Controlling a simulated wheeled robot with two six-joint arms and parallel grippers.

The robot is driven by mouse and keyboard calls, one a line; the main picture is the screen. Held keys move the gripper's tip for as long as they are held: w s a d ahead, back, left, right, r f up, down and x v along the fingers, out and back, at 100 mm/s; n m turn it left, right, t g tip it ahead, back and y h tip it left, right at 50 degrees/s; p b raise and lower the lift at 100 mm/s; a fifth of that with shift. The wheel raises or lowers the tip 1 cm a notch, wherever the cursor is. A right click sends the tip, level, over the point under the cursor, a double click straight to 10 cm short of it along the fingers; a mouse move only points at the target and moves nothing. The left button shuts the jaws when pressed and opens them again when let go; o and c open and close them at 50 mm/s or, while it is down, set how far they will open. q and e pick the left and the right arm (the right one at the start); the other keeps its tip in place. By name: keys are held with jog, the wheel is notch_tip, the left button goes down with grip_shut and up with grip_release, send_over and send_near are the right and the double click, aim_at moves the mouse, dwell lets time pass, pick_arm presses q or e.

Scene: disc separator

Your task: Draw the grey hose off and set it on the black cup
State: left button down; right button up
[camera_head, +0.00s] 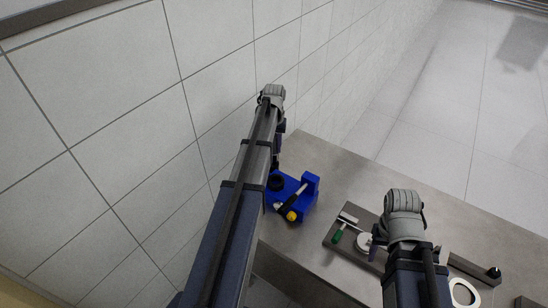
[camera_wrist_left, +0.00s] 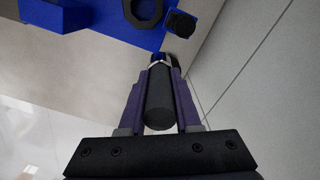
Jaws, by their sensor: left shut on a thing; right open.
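My left gripper (camera_wrist_left: 160,76) is shut on a dark grey cylinder, the grey hose (camera_wrist_left: 160,105), in the left wrist view. The hose's near end faces the camera; its far end is by the edge of a blue block (camera_wrist_left: 95,32), and I cannot tell whether it is still joined to anything there. A black ring-shaped opening, likely the black cup (camera_wrist_left: 143,8), sits on the block. It also shows in the head view (camera_head: 276,183), where my left arm hides most of its gripper. My right gripper (camera_head: 375,246) is open over a board.
The blue block (camera_head: 311,184) stands near the table's left end, with a yellow-ended part (camera_head: 291,216) at its front. The board (camera_head: 345,212) carries a green-handled tool (camera_head: 337,236) and a white disc (camera_head: 365,242). A white ring (camera_head: 455,284) lies at right. The table's far edge is clear.

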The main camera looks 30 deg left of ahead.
pick_arm(q)
jog(key=w+a+f+b, duration=0.1)
jog(key=w+a, duration=0.3)
jog(key=w, duration=0.1)
jog(key=shift+f, duration=0.35)
pick_arm(e)
jog(key=shift+w+a+f, duration=0.1)
jog(key=shift+a+f, duration=0.1)
jog(key=shift+f, duration=0.25)
jog(key=shift+w+a+f, duration=0.1)
jog(key=shift+a+f, duration=0.1)
jog(key=shift+f, duration=0.25)
pick_arm(q)
jog(key=shift+w+f, duration=0.1)
notch_tip(320, 180, down, 6)
jog(key=b, duration=0.5)
jog(key=shift+r+b, duration=0.25)
jog(key=shift+b, duration=0.15)
pick_arm(e)
notch_tip(320, 180, down, 6)
jog(key=shift+r, duration=0.15)
pick_arm(q)
jog(key=shift+f+b, duration=0.65)
pick_arm(e)
jog(key=shift+f, duration=0.65)
